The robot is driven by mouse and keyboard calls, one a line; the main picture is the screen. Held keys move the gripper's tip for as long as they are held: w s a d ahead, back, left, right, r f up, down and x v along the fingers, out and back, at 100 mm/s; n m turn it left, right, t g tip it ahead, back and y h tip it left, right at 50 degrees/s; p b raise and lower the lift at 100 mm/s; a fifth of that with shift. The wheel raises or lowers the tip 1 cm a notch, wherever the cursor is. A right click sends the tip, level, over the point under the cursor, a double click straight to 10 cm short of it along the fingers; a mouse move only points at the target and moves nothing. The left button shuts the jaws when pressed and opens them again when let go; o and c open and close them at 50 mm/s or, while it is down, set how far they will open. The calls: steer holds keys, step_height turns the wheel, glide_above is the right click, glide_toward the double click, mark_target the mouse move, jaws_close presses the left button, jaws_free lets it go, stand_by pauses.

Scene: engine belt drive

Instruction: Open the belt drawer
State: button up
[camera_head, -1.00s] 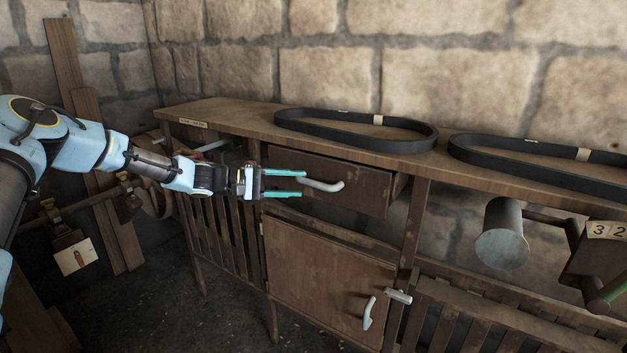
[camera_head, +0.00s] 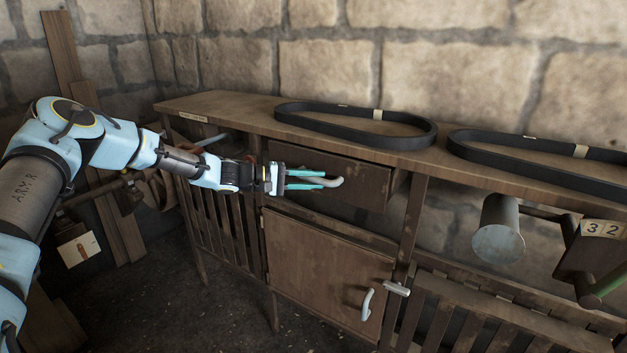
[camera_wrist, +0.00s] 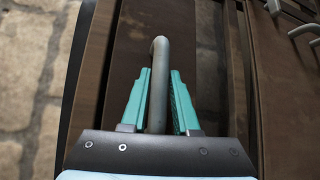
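The wooden drawer (camera_head: 366,186) sits under the bench top and stands slightly out from the bench at its right end. Its pale curved handle (camera_head: 337,181) is on the drawer front; it also shows in the wrist view (camera_wrist: 159,75). My gripper (camera_head: 325,180) is at the handle, with its two teal fingers reaching along it. In the wrist view my gripper (camera_wrist: 159,98) has one finger on each side of the handle. The fingers stand apart, with a narrow gap to the handle visible on the right side. Contact on the left side is hard to tell.
Two black belts (camera_head: 358,138) (camera_head: 540,167) lie on the bench top (camera_head: 240,111). Below the drawer is a cupboard door (camera_head: 325,268) with its own pale handle (camera_head: 367,304). A grey cylinder (camera_head: 498,245) and a "32" plate (camera_head: 604,229) are at the right.

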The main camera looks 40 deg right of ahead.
jaws_close()
stand_by(1.0)
